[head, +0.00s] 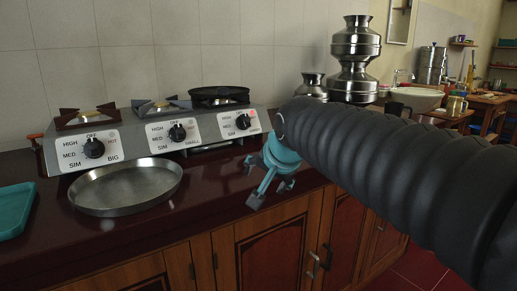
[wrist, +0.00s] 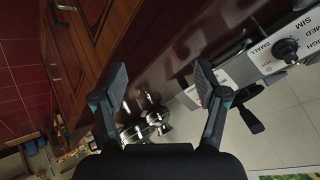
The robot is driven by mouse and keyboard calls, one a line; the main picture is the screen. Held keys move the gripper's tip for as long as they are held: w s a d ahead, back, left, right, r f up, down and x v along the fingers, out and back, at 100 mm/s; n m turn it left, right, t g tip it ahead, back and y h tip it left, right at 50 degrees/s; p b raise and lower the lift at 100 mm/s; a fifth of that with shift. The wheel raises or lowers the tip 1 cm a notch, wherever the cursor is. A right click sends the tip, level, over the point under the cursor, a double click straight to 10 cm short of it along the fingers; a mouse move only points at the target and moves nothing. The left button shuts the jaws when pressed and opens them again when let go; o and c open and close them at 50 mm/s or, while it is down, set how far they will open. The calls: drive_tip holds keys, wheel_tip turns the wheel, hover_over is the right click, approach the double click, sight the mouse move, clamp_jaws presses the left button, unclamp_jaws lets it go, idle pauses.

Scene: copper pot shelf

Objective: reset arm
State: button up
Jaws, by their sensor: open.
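My gripper (head: 271,187) is at the end of my black arm in the head view, over the front edge of the dark red counter. Its two teal fingers are spread apart. In the wrist view my gripper (wrist: 160,88) shows both fingers wide apart with nothing between them. The view there is tilted, with the cabinet doors on the left and the stove on the right. The arm covers part of the counter and cabinets at the right of the head view.
A stove (head: 140,142) with several knobs stands against the tiled wall. A round steel tray (head: 127,187) lies in front of it, with a teal tray (head: 14,209) at the far left. Steel pots (head: 355,62) stand behind my arm. Wooden cabinets (head: 270,247) are below.

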drive_tip(key=s+d+f+n+g+h, duration=0.1)
drive_tip(key=s+d+f+n, duration=0.1)
drive_tip(key=s+d+f, duration=0.5)
drive_tip(key=s+d+f+n+g+h, duration=0.1)
drive_tip(key=s+d+f, duration=0.6)
drive_tip(key=s, duration=0.8)
wheel_tip(320, 180, down, 3)
drive_tip(key=shift+s+f+n+g+h, duration=0.1)
drive_tip(key=shift+s+n+g+h, duration=0.25)
drive_tip(key=shift+n+g, duration=0.25)
